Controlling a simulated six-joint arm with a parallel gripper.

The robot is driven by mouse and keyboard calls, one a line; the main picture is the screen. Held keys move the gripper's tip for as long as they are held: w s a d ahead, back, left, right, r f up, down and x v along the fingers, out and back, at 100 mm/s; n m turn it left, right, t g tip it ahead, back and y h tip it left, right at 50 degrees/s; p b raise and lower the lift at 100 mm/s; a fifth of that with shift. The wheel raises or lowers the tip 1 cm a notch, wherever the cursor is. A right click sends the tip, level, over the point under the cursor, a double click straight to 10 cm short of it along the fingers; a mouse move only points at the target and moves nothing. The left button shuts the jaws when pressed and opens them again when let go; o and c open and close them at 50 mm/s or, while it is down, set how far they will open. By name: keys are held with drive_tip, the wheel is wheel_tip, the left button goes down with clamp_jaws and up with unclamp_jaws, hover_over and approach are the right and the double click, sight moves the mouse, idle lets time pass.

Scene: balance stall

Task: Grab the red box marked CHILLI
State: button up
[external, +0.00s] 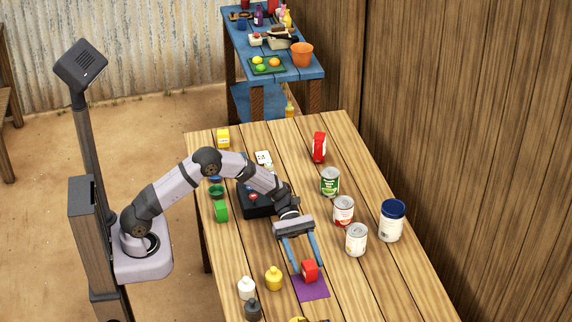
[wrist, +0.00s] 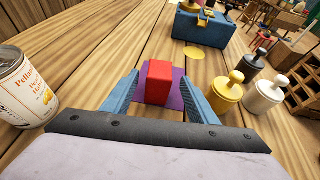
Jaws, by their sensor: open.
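A small red box (external: 310,271) sits on a purple mat (external: 313,291) near the front of the wooden table. In the wrist view the red box (wrist: 159,81) stands on the purple mat (wrist: 177,100), and no marking on it can be read. My gripper (external: 308,267) is open, reaching down with its blue fingers at the box. In the wrist view the fingers of my gripper (wrist: 160,79) are on either side of the box, with gaps showing. A second, taller red package (external: 319,147) stands at the far right; its label is unreadable.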

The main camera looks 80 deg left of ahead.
sight(312, 276)
drive_tip(key=shift+p+x, duration=0.8)
drive_tip(key=shift+x, duration=2.7)
drive_tip(key=shift+w+a, duration=0.1)
drive_tip(key=c, duration=1.2)
